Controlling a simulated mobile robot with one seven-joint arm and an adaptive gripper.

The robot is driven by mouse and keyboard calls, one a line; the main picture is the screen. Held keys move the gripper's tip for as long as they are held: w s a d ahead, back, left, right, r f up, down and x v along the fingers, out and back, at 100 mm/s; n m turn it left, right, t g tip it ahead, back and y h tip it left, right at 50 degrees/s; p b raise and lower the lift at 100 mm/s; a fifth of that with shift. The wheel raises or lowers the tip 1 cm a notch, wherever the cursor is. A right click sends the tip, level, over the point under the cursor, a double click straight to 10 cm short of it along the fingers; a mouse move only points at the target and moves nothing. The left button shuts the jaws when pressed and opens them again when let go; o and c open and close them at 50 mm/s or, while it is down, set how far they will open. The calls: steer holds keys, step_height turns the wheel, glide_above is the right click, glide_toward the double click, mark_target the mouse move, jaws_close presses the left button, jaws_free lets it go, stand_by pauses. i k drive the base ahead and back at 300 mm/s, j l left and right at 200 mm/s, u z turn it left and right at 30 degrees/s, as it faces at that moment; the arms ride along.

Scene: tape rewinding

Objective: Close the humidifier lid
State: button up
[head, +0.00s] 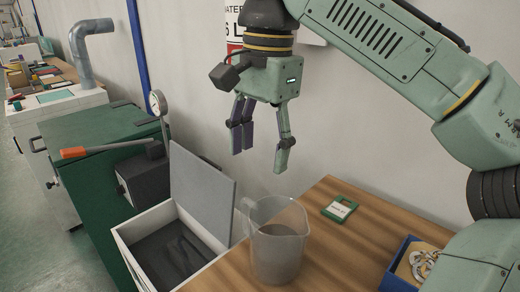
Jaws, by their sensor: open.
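The humidifier is a white box (139,257) with a dark inside, at the lower left of the wooden table in the head view. Its grey lid (203,192) stands raised, nearly upright, hinged along the box's right side. My gripper (262,150) hangs pointing down above and to the right of the lid, apart from it. Its fingers are spread and nothing is between them.
A clear jug (279,247) stands on the wooden table (345,240) just right of the lid. A blue box (397,272) with metal rings is at the lower right. A green cabinet (95,178) with an orange-handled tool (100,148) stands left.

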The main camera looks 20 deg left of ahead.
mark_target(199, 185)
steer(key=u, duration=1.1)
steer(key=i+j, duration=0.15)
